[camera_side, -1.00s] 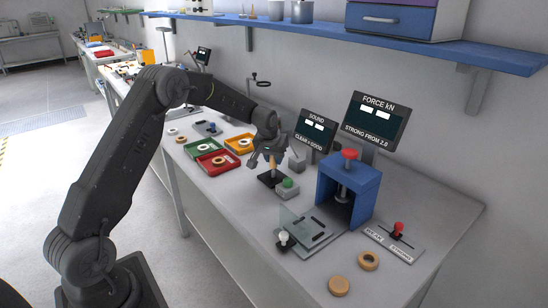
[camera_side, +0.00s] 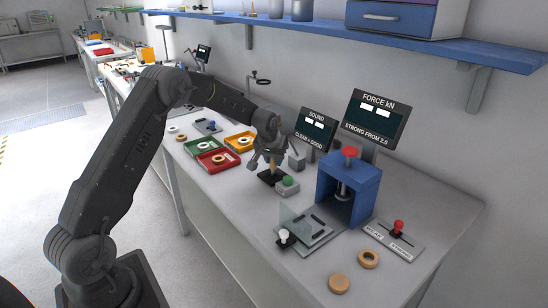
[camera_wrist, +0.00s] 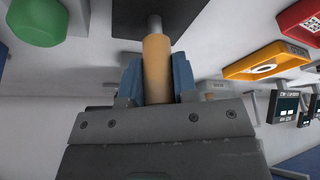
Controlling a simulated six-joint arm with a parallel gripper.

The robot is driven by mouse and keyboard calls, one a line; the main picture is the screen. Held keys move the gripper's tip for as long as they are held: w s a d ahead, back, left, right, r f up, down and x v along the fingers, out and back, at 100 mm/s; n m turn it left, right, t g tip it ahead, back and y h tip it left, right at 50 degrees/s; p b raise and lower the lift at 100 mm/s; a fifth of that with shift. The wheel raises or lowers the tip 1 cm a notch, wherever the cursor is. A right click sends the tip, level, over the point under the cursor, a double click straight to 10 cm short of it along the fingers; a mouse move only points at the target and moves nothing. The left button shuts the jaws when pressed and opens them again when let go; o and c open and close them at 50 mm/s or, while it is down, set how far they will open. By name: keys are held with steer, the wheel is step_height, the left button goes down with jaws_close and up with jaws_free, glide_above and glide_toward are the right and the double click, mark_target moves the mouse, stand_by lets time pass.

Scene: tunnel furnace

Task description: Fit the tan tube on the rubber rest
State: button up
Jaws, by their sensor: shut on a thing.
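The tan tube (camera_wrist: 157,68) stands between the blue-grey jaws of my gripper (camera_wrist: 158,82) in the wrist view, and my gripper is shut on it. In the side view my gripper (camera_side: 268,161) is over the black rubber rest (camera_side: 266,179), with the tube (camera_side: 274,171) upright beneath it. The wrist view shows a thin grey pin between the tube's far end and the dark rest (camera_wrist: 128,20); I cannot tell how far the tube is over the pin.
A green button box (camera_side: 288,186) sits close beside the rest. Red (camera_side: 211,168) and yellow (camera_side: 239,149) trays with rings lie left, a grey block (camera_side: 297,160) behind. A blue press (camera_side: 350,185) and clear-shielded plate (camera_side: 305,235) stand right.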

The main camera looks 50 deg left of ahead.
steer(key=shift+f, duration=0.65)
steer(key=o, duration=1.4)
steer(key=shift+r, duration=3.5)
